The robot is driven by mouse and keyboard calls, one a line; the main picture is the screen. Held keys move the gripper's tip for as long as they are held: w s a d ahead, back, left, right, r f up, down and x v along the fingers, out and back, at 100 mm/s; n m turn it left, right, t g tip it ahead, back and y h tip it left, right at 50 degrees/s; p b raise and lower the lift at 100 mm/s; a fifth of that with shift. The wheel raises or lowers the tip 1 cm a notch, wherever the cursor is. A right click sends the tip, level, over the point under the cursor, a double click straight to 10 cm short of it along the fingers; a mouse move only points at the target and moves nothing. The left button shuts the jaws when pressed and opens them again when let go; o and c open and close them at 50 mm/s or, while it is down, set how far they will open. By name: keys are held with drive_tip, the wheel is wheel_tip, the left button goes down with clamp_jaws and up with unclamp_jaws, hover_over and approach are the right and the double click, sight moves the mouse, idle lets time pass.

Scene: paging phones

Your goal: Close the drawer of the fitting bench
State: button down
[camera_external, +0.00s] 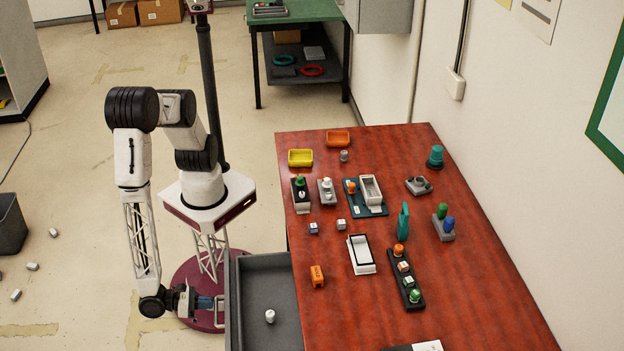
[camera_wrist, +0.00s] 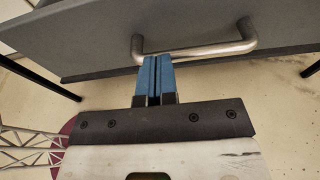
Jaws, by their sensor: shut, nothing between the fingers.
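The fitting bench (camera_external: 480,290) has a red-brown top. Its grey drawer (camera_external: 262,270) is pulled out to the left, and a small white piece (camera_external: 270,316) lies inside. My gripper (camera_external: 217,303) is low at the left, beside the drawer's outer front. In the wrist view the drawer front (camera_wrist: 80,35) fills the top, with a metal bar handle (camera_wrist: 205,52) across it. My gripper's blue fingers (camera_wrist: 155,62) are together and empty. Their tips overlap the left part of the handle; I cannot tell whether they touch it.
Small white pieces (camera_external: 32,267) lie on the floor at the left. A grey bin (camera_external: 10,225) stands at the left edge.

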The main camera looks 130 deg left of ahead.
sight(237, 295)
idle(0.3)
drive_tip(key=r+x, duration=0.1)
drive_tip(key=x, duration=0.6)
drive_tip(key=r+x, duration=0.2)
drive_tip(key=x, duration=0.6)
drive_tip(key=r+x, duration=0.1)
drive_tip(key=x, duration=0.7)
drive_tip(key=shift+w+a+r, duration=0.15)
drive_tip(key=shift+w+a, duration=0.15)
drive_tip(key=shift+a, duration=0.05)
drive_tip(key=shift+w+a, duration=0.35)
drive_tip(key=shift+w, duration=0.05)
drive_tip(key=shift+w+r, duration=0.1)
drive_tip(key=shift+d, duration=0.1)
drive_tip(key=v, duration=1.4)
drive_tip(key=shift+s+d, duration=0.15)
drive_tip(key=shift+s, duration=0.2)
